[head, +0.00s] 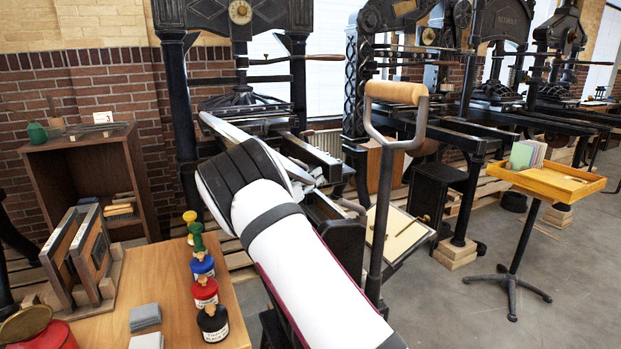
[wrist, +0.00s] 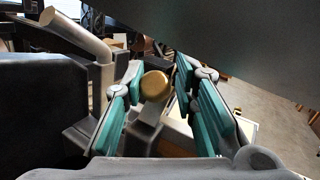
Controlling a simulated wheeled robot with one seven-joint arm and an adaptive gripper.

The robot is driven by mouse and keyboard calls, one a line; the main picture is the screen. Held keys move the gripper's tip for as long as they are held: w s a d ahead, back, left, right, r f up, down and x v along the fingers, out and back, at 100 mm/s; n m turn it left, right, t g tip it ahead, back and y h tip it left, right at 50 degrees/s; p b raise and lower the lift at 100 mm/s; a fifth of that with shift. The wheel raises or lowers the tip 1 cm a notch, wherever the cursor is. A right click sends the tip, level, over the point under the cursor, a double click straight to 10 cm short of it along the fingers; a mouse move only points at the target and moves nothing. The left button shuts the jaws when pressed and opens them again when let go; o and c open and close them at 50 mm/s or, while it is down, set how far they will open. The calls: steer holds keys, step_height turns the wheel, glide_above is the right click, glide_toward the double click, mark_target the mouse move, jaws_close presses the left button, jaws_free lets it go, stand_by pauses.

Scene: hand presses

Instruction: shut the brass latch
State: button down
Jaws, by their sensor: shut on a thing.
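The brass latch shows in the wrist view as a round brass knob (wrist: 155,86) on a grey bracket or post. My gripper (wrist: 160,75) has its teal-padded fingers on either side of this knob and is shut on it. The post below the knob is partly hidden by the fingers. In the head view my white arm reaches to the nearest press (head: 245,105), and its wrist covers my gripper and the latch.
A dark panel fills the wrist view's upper right. A wooden-handled lever (head: 395,93) stands close right of my arm. A table (head: 165,270) with several ink bottles (head: 205,290) is at left.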

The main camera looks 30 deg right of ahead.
steer(key=c, duration=1.4)
jaws_free()
steer(key=shift+w+a+f, duration=0.1)
steer(key=shift+w+a, duration=0.3)
steer(key=shift+a, duration=0.15)
steer(key=shift+s+d, duration=0.1)
steer(key=shift+d, duration=0.05)
steer(key=shift+s+d, duration=0.1)
steer(key=shift+d, duration=0.1)
steer(key=v, duration=1.2)
steer(key=shift+s, duration=0.1)
steer(key=shift+c, duration=0.2)
